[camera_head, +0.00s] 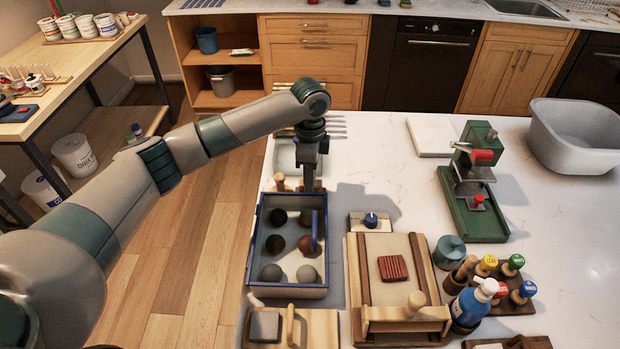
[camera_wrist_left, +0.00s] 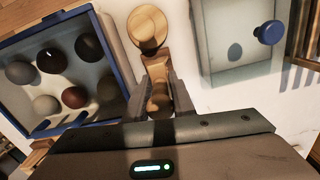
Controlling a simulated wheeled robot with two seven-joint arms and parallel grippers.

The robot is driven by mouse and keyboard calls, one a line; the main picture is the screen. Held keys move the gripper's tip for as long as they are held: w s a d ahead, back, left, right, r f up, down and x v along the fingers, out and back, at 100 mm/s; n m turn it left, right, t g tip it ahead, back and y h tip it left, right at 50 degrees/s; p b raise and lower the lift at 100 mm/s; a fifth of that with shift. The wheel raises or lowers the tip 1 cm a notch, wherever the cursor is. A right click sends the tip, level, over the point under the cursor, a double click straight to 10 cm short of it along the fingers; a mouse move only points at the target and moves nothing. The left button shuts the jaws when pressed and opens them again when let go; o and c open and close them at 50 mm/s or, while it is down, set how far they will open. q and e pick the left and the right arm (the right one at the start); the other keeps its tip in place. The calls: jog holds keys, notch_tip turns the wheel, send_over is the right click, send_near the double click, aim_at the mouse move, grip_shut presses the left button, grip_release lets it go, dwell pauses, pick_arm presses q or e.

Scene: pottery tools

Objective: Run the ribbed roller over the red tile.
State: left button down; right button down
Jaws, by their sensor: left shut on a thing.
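The red tile (camera_head: 393,268) lies on a pale board (camera_head: 375,250) between wooden rails in the head view, with dark parallel lines across its face. My left gripper (camera_head: 308,180) is beyond the far end of the blue tray. In the left wrist view my left gripper (camera_wrist_left: 160,98) is shut on a wooden piece (camera_wrist_left: 158,104). A round wooden knob (camera_wrist_left: 148,28) shows just beyond the fingers. No ribs can be made out on the held piece, so I cannot tell whether it is the ribbed roller. My right gripper is not in view.
The blue tray (camera_head: 254,262) holds several clay balls. A box with a blue knob (camera_head: 371,221) stands beyond the board. A wooden crossbar (camera_head: 400,318) lies over the board's near end.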

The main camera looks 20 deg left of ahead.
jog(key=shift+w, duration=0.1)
pick_arm(q)
jog(key=c, duration=1.4)
grip_release()
jog(key=shift+c, duration=0.2)
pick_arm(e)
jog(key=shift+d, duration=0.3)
pick_arm(q)
notch_tip(320, 180, up, 17)
jog(key=b, duration=0.4)
jog(key=shift+r, duration=0.2)
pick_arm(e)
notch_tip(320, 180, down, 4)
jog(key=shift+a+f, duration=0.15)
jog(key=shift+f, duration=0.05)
